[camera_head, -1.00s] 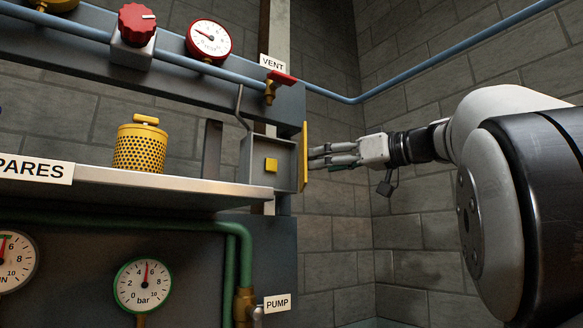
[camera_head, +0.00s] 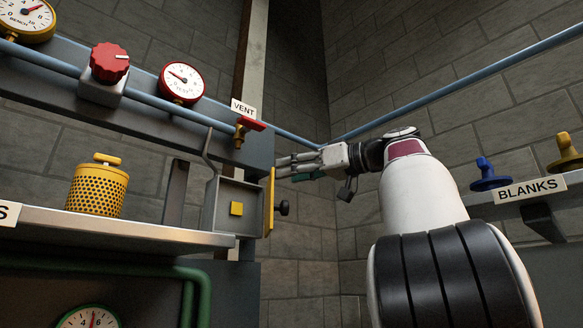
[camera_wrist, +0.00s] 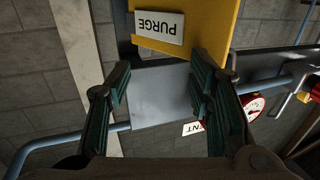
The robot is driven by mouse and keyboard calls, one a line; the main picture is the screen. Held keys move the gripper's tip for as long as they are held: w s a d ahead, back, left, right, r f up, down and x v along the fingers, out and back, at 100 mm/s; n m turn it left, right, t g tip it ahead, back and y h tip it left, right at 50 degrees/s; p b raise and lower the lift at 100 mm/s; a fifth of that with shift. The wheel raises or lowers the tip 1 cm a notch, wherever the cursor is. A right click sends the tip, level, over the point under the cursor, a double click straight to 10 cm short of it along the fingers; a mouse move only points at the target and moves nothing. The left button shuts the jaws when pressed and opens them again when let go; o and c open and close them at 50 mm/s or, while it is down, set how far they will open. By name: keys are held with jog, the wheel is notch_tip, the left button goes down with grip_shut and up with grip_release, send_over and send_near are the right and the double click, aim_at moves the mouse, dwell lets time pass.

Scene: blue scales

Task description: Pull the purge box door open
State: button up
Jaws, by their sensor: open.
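I cannot tell whether a gap lies between door and box. My gripper (camera_head: 282,168) is open and empty, near the door's top edge and above the knob. In the wrist view, the fingers (camera_wrist: 160,80) are spread before a grey surface; the yellow door (camera_wrist: 212,20) with its PURGE label lies beyond, upside down. The knob does not show there.
A VENT valve with a red handle (camera_head: 250,123) and a blue pipe run close above the gripper. A perforated yellow canister (camera_head: 97,187) stands on the shelf (camera_head: 130,231). A BLANKS shelf (camera_head: 530,190) with knobs is at right. The brick wall side is free.

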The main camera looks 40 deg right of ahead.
aim_at(277, 205)
jog(key=shift+r, duration=0.85)
jog(key=shift+c, duration=0.2)
jog(key=s+f+m+h+p, duration=0.1)
jog(key=s+f+m+p, duration=0.65)
jog(key=m, duration=1.15)
jog(key=w+a+f+b, duration=0.1)
jog(key=w+f, duration=0.1)
jog(key=w, duration=0.4)
jog(key=shift+w+a+f, duration=0.25)
jog(key=shift+w+a, duration=0.15)
grip_shut()
